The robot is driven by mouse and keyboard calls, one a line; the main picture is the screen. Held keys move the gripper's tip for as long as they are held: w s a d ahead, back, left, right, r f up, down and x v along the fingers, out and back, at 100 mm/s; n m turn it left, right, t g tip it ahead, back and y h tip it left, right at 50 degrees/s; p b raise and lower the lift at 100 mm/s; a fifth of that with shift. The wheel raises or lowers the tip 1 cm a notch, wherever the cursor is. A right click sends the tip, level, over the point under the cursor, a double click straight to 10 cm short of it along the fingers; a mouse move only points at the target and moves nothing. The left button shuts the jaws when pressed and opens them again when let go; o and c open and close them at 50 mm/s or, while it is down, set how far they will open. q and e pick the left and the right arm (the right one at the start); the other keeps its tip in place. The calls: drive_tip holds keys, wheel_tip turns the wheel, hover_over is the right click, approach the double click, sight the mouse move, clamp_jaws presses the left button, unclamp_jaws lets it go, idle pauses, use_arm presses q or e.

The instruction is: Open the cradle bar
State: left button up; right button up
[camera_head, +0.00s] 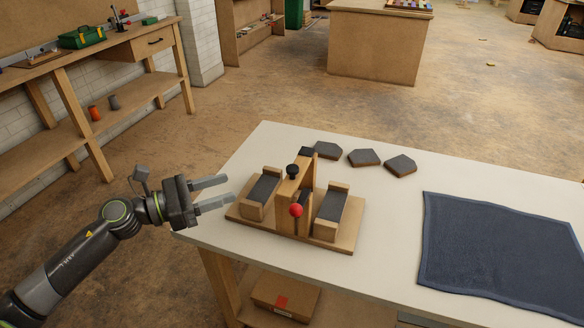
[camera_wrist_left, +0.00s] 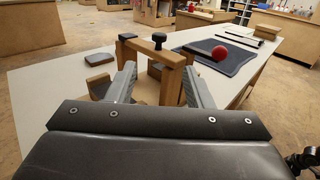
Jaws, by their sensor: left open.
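The wooden cradle (camera_head: 247,222) stands on the white table, with two dark padded blocks on its base and an upright wooden frame between them. A wooden bar (camera_head: 290,184) crosses the frame's top and carries a black knob (camera_head: 293,170). A red ball knob (camera_head: 296,210) sits at the near end of the frame; it also shows in the left wrist view (camera_wrist_left: 220,53). My left gripper (camera_head: 222,191) is open and empty at the table's left edge, left of the cradle and apart from it. In the left wrist view its fingers (camera_wrist_left: 158,86) point toward the frame. My right gripper is not in view.
Several dark flat pieces (camera_head: 364,158) lie on the table behind the cradle. A dark blue cloth (camera_head: 500,250) covers the table's right part. A cardboard box (camera_head: 285,295) sits on the shelf below. The white tabletop (camera_head: 390,215) between cradle and cloth is clear.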

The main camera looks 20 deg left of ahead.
sight(292, 167)
use_arm(q)
drive_tip(key=p+x, duration=0.4)
drive_tip(key=x, duration=1.3)
drive_tip(key=shift+w, duration=0.1)
clamp_jaws()
